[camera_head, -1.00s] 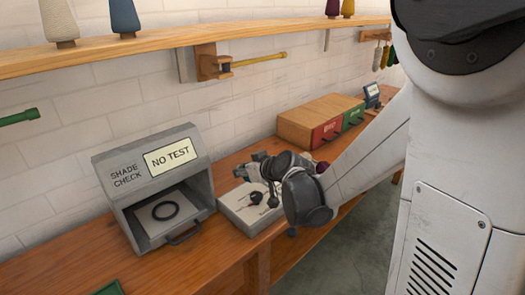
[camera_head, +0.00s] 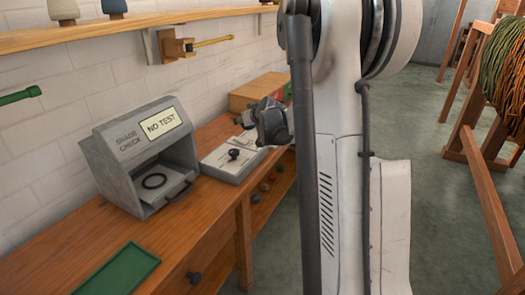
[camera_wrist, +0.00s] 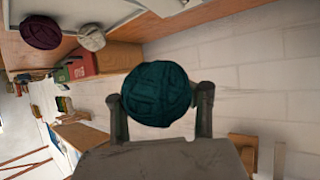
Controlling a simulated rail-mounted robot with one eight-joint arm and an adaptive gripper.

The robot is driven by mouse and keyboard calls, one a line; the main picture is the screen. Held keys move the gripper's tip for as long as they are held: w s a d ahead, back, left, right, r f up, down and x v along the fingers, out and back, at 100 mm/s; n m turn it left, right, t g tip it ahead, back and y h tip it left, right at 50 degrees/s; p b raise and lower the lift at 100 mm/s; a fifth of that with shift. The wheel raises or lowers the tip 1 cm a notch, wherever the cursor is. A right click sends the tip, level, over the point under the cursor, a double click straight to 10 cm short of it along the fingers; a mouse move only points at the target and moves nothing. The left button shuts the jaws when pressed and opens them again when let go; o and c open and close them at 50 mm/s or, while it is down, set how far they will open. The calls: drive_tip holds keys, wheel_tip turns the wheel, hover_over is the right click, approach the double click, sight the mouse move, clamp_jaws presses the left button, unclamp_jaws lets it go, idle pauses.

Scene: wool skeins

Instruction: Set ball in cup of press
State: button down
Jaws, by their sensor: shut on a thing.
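My gripper (camera_wrist: 160,112) is shut on a dark teal wool ball (camera_wrist: 157,92), with one finger on each side of it in the wrist view. In the head view my gripper (camera_head: 270,122) is over the bench, behind my arm, and the ball cannot be made out. A grey shade-check box (camera_head: 118,170) reading NO TEST stands on the bench, with a black ring (camera_head: 154,181) on its inner floor. I cannot pick out a press or its cup with certainty. A low pale box with a small dark part (camera_head: 232,157) stands beside the shade-check box.
A maroon ball (camera_wrist: 41,33) and a whitish ball (camera_wrist: 91,37) show in the wrist view. A wooden chest (camera_head: 252,92) stands farther along the bench. A green tray (camera_head: 117,272) lies at the near end. A brass-coloured rod (camera_head: 212,41) projects under the shelf.

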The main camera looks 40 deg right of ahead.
drive_tip(key=shift+s+d, duration=0.1)
drive_tip(key=shift+d, duration=0.2)
drive_tip(key=shift+d, duration=0.1)
drive_tip(key=shift+d+f, duration=0.2)
drive_tip(key=d+f, duration=0.2)
drive_tip(key=d, duration=0.1)
drive_tip(key=d+f+b, duration=0.1)
drive_tip(key=d+f, duration=0.1)
drive_tip(key=d, duration=0.2)
drive_tip(key=w+d+f+b, duration=0.1)
drive_tip(key=d+f, duration=0.2)
drive_tip(key=d, duration=0.1)
drive_tip(key=shift+d, duration=0.2)
drive_tip(key=shift+a+f+b, duration=0.15)
drive_tip(key=shift+f+b, duration=0.35)
drive_tip(key=shift+f, duration=1.1)
